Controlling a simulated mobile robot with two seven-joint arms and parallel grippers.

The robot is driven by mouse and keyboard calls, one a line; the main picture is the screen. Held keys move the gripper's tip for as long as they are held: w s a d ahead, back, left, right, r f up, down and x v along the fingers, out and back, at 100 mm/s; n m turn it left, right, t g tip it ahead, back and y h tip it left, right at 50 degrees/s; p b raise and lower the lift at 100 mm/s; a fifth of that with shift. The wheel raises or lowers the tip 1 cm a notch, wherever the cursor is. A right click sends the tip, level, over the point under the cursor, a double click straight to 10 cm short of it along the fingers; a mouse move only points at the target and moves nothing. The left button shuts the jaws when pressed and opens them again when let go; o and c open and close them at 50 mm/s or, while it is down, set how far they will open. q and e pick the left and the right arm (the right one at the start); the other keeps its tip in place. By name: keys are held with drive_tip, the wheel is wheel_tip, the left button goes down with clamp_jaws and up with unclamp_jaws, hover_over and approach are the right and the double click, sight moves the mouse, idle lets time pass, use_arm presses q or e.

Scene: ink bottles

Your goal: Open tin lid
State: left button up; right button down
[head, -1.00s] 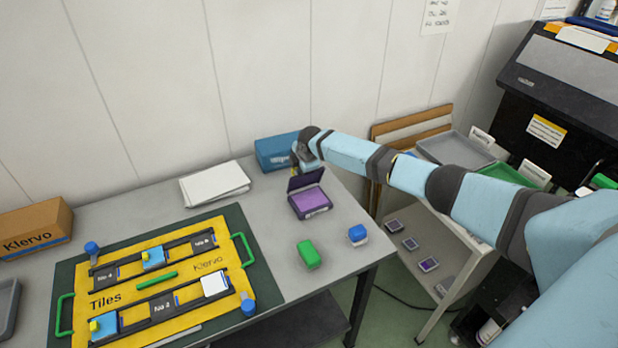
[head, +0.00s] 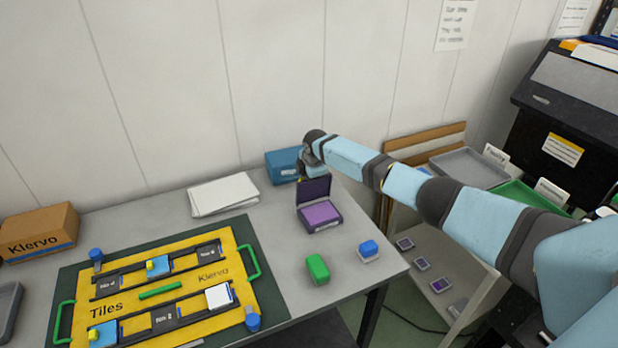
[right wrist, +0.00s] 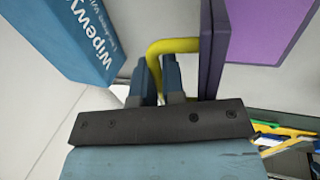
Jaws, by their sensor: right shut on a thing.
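The purple tin (head: 320,214) stands on the grey table with its lid (head: 314,190) swung up and back at the rear edge, so the purple pad inside shows. In the right wrist view the dark lid (right wrist: 211,50) stands on edge beside the purple pad (right wrist: 268,30). A bent yellow handle (right wrist: 180,46) joins the lid. My right gripper (head: 303,175) is behind the lid; in the wrist view its fingers (right wrist: 160,80) are shut on the yellow handle. My left gripper is in no view.
A blue wipes box (head: 283,166) is close to my right gripper. White sheets (head: 222,193) lie left of it. A green block (head: 317,269) and a blue-topped block (head: 368,250) stand in front of the tin. The yellow tile board (head: 190,270) fills the table's left.

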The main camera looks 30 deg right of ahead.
drive_tip(key=c, duration=1.3)
unclamp_jaws()
drive_tip(key=shift+o, duration=0.2)
drive_tip(key=v, duration=1.4)
drive_tip(key=shift+d+f, duration=0.1)
